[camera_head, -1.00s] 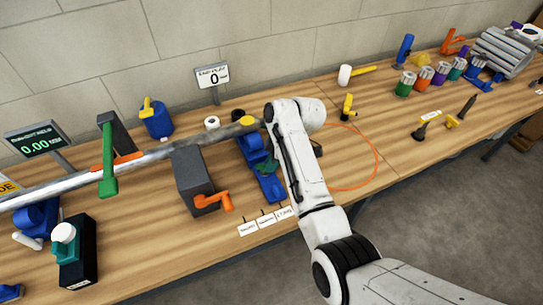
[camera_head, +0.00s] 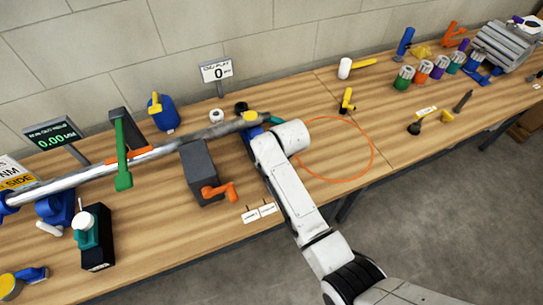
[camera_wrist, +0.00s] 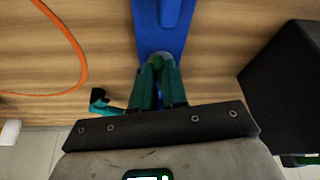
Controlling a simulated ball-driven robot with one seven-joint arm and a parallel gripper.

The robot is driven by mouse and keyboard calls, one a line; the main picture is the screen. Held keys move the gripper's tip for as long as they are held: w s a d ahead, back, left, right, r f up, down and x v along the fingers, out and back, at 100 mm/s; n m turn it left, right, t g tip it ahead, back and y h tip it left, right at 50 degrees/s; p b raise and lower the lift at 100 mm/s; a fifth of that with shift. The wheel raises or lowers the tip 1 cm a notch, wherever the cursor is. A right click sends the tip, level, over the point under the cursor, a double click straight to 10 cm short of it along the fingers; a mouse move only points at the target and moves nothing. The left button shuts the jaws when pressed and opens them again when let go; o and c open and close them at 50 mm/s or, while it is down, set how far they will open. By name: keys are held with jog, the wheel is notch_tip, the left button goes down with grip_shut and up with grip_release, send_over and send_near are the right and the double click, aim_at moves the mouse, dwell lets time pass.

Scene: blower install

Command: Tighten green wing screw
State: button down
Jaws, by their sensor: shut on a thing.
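The green wing screw (camera_wrist: 158,64) shows as a small green patch between my fingertips in the wrist view. It is at the blue bracket (camera_wrist: 161,38), and my fingers hide most of it. My gripper (camera_wrist: 158,72) has dark teal fingers and is shut on the screw. In the head view my arm covers the gripper and the screw, and only a bit of the blue bracket (camera_head: 251,131) shows beside the pipe's end.
A grey block (camera_head: 200,172) with an orange handle stands left of my arm; its dark side (camera_wrist: 285,75) is close in the wrist view. A long grey pipe (camera_head: 170,148) runs across the table. An orange ring (camera_head: 372,152) lies right on clear wood.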

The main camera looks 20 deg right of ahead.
jog(key=shift+a+m+h, duration=0.25)
jog(key=shift+m+h, duration=0.25)
jog(key=shift+m, duration=0.6)
jog(key=c, duration=1.2)
grip_release()
jog(key=shift+o, duration=0.2)
jog(key=v, duration=1)
jog(key=shift+s+r, duration=0.25)
jog(key=shift+r, duration=0.1)
